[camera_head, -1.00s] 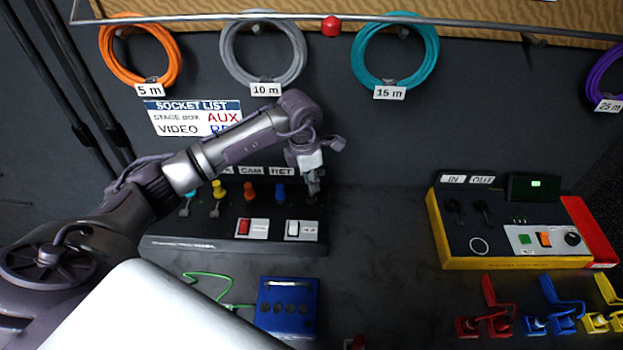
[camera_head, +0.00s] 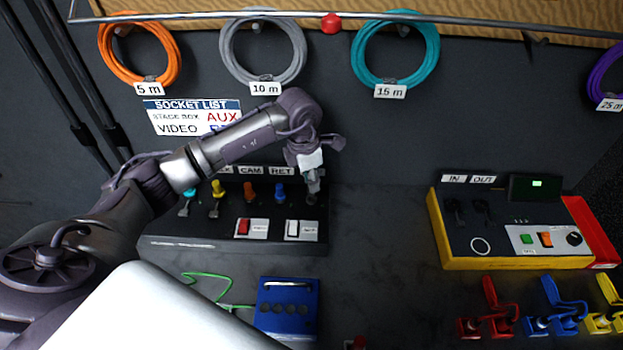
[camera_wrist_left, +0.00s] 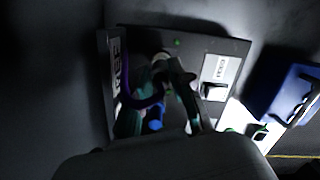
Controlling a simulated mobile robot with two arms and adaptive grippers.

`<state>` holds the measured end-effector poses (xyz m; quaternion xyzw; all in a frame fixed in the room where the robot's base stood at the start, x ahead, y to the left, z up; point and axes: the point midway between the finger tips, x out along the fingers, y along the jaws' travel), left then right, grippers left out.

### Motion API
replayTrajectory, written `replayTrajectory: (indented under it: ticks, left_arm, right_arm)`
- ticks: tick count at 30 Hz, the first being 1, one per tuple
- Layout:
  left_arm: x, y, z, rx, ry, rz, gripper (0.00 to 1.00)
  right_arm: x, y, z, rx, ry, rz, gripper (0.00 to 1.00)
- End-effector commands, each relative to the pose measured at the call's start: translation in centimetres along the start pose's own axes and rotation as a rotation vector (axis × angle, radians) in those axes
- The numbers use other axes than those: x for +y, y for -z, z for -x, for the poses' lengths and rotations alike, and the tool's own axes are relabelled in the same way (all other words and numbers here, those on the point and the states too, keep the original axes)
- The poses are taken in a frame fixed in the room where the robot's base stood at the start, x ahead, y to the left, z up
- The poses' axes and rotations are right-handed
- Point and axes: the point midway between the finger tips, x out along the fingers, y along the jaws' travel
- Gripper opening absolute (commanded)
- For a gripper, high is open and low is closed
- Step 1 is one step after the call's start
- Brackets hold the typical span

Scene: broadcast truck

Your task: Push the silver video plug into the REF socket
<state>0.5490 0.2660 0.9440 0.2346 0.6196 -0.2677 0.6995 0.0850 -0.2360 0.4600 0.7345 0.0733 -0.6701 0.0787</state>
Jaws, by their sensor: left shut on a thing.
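My left gripper (camera_head: 313,176) points down at the right end of the black socket box (camera_head: 180,243). It is shut on the silver video plug (camera_head: 313,187), a small pale piece just below the fingers. In the left wrist view, my left gripper (camera_wrist_left: 163,98) has a finger on each side of the plug (camera_wrist_left: 160,60). A REF label (camera_wrist_left: 118,70) stands beside it there. The REF socket itself is hidden by the plug and fingers. I cannot tell whether the plug touches the socket or is inside it. My right gripper is not in view.
Turquoise, yellow, orange and blue plugs stand in a row left of the gripper, the blue one (camera_head: 279,192) closest. Red and white switches sit in front. A blue box (camera_head: 287,308) lies nearer, and a yellow-edged IN/OUT unit (camera_head: 510,262) stands right. The counter between is clear.

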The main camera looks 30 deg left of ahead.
Motion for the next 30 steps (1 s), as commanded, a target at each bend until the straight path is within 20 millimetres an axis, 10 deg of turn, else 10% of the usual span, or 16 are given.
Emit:
replayTrajectory:
  ticks: [30]
  left_arm:
    - [0.0, 0.3, -2.1, 0.001, 0.000, 0.000, 0.00]
  right_arm:
    - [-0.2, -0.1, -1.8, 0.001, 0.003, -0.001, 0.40]
